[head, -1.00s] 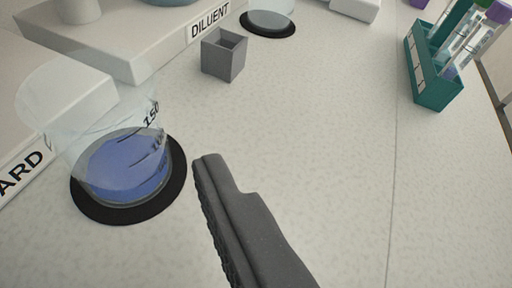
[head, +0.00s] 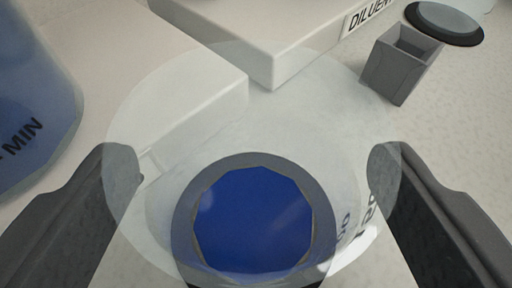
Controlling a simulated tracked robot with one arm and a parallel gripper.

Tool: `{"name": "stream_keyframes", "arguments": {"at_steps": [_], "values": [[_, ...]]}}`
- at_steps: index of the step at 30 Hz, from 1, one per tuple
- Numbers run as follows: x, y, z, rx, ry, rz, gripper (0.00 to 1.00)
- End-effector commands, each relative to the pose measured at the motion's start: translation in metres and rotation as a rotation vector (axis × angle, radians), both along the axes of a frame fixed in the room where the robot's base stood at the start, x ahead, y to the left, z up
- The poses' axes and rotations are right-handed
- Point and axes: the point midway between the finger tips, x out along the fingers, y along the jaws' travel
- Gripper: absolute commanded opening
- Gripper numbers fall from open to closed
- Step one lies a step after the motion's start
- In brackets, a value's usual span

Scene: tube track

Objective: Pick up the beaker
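The beaker (head: 290,112) is a clear glass vessel with blue liquid (head: 255,222) in its bottom, seen from above in the head view. It stands upright, and a dark mat shows through the glass around the liquid. My gripper (head: 255,170) is open, with one finger on the left and one on the right of the beaker. The glass rim overlaps both fingertips in the picture. I cannot tell whether either finger touches the glass.
A white stand (head: 270,62) with a DILUENT label is behind the beaker. A small grey open box (head: 392,72) is at the back right, near a round black mat (head: 445,38). A blue container (head: 35,105) marked MIN is close on the left.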

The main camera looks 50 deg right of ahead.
Motion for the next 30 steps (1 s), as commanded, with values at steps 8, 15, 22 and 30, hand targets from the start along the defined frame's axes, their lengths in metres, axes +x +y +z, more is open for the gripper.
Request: {"name": "stream_keyframes", "arguments": {"at_steps": [8, 15, 22, 30], "values": [[0.000, 0.001, 0.000, 0.000, 0.000, 0.001, 0.45], [0.000, 0.001, 0.000, 0.000, 0.001, 0.001, 0.30], [0.000, 0.001, 0.011, -0.001, 0.001, 0.002, 0.30], [0.000, 0.000, 0.063, -0.002, -0.002, 0.000, 0.30]]}}
